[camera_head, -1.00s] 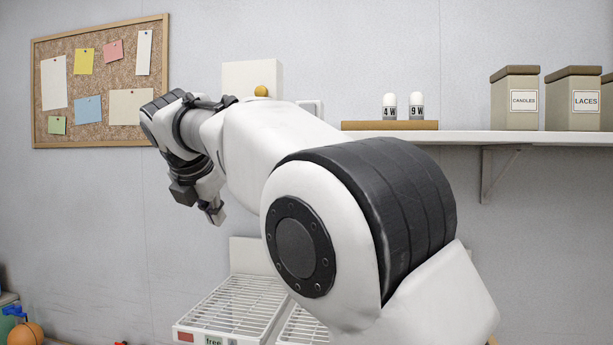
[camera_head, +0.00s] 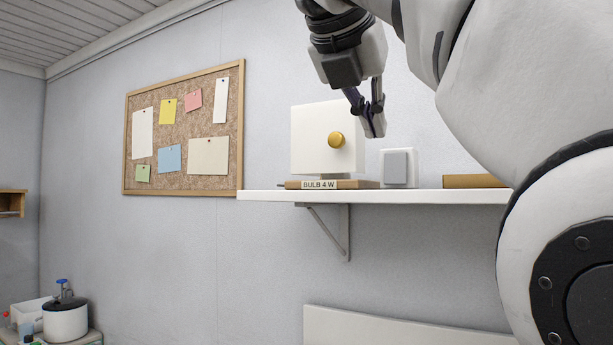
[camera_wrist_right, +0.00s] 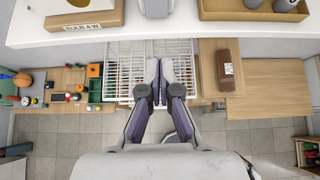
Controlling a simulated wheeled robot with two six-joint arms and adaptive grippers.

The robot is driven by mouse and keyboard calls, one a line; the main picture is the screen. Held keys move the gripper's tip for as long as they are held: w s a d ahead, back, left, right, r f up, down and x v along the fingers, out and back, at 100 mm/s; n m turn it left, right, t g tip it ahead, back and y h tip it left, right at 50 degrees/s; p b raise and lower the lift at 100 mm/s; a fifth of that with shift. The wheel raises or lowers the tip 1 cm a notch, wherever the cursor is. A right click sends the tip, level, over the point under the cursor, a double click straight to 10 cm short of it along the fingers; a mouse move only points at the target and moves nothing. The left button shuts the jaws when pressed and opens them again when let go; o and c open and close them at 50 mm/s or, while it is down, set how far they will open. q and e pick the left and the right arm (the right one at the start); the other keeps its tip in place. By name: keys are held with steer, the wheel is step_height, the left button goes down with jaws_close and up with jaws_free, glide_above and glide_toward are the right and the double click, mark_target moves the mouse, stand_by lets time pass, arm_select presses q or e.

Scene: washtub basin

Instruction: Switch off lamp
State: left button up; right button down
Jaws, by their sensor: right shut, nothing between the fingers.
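A white square panel (camera_head: 309,140) with a round yellow bulb or knob (camera_head: 336,139) stands on a wooden base labelled BULB 4 W (camera_head: 320,184) on the shelf. This appears to be the lamp; whether it is lit is unclear. A white plate with a grey rocker, like a switch (camera_head: 397,168), is right of it. My right gripper (camera_head: 375,120) points down, shut and empty, above and between the yellow knob and the switch in the picture. In the wrist view its fingertips (camera_wrist_right: 159,64) are together, apart from the shelf. My left gripper is not in view.
The white shelf (camera_head: 270,196) runs along the wall, with a wooden tray (camera_wrist_right: 215,14) further right. White wire racks (camera_wrist_right: 122,72) and a wooden worktop (camera_wrist_right: 265,90) lie below. A cork board (camera_head: 184,130) hangs left. A white pot (camera_head: 65,322) stands lower left.

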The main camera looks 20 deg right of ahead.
steer(key=s+a, duration=0.2)
steer(key=b, duration=0.2)
glide_toward(398, 183)
step_height(398, 183, down, 3)
steer(key=w+d+p, duration=0.1)
steer(key=d, duration=0.1)
steer(key=w+d+f+p, duration=0.1)
steer(key=w+d+p, duration=0.1)
steer(key=shift+w+d+f, duration=0.1)
steer(key=shift+w+d, duration=0.1)
steer(key=shift+f, duration=0.1)
steer(key=shift+s+a+r+p, duration=0.15)
steer(key=shift+a+r+p, duration=0.2)
steer(key=shift+r, duration=0.25)
steer(key=shift+d+r+p, duration=0.15)
steer(key=shift+r+p, duration=0.15)
steer(key=shift+p, duration=0.05)
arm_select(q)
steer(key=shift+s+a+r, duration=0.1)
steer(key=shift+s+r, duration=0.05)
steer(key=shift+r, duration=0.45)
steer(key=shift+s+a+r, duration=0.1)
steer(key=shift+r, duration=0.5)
arm_select(e)
steer(key=shift+d, duration=0.1)
